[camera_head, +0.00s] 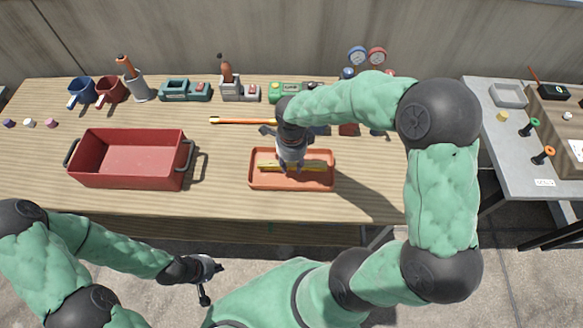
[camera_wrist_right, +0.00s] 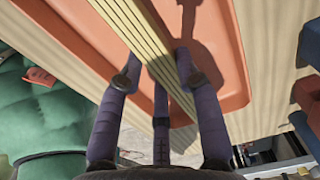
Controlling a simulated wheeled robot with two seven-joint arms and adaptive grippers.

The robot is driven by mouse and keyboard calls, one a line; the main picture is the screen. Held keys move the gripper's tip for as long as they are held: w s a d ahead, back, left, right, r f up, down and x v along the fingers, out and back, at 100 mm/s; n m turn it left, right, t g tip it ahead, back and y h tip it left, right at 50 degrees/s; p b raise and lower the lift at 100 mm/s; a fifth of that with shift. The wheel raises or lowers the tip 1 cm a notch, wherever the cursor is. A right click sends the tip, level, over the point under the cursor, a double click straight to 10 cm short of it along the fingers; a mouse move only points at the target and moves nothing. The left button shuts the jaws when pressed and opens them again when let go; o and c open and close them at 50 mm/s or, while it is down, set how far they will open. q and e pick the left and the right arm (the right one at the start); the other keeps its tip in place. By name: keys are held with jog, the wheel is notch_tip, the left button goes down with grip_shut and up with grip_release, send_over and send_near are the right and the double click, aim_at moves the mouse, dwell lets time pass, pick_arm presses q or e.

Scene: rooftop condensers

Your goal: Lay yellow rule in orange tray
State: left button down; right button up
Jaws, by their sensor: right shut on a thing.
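The yellow rule (camera_head: 315,168) is held lengthwise over the orange tray (camera_head: 290,187), within its rim in the head view. My right gripper (camera_head: 291,169) points down over the tray, shut on the rule near its middle. In the right wrist view, the purple fingers (camera_wrist_right: 158,72) sit on both sides of the ribbed yellow rule (camera_wrist_right: 140,25), with the orange tray (camera_wrist_right: 85,35) below. I cannot tell whether the rule touches the tray floor. My left gripper (camera_head: 213,270) hangs clear of the table's front edge; its fingers are too small to read.
A red bin (camera_head: 130,183) with handles stands left of the tray. An orange and yellow stick (camera_head: 240,120) lies behind the tray. Mugs (camera_head: 82,91), tools and gauges (camera_head: 358,57) line the back edge. Bare wood (camera_head: 215,180) lies between bin and tray. A grey side table (camera_head: 500,150) stands right.

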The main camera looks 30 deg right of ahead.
aim_at(291, 165)
notch_tip(291, 165, down, 2)
jog(key=shift+f, duration=0.1)
jog(key=shift+f+b, duration=0.1)
jog(key=shift+b, duration=0.25)
jog(key=o, duration=1.2)
jog(key=shift+c, duration=0.2)
jog(key=shift+r+p, duration=0.3)
jog(key=shift+r, duration=0.05)
notch_tip(291, 165, up, 12)
jog(key=p, duration=0.4)
jog(key=shift+f, duration=0.15)
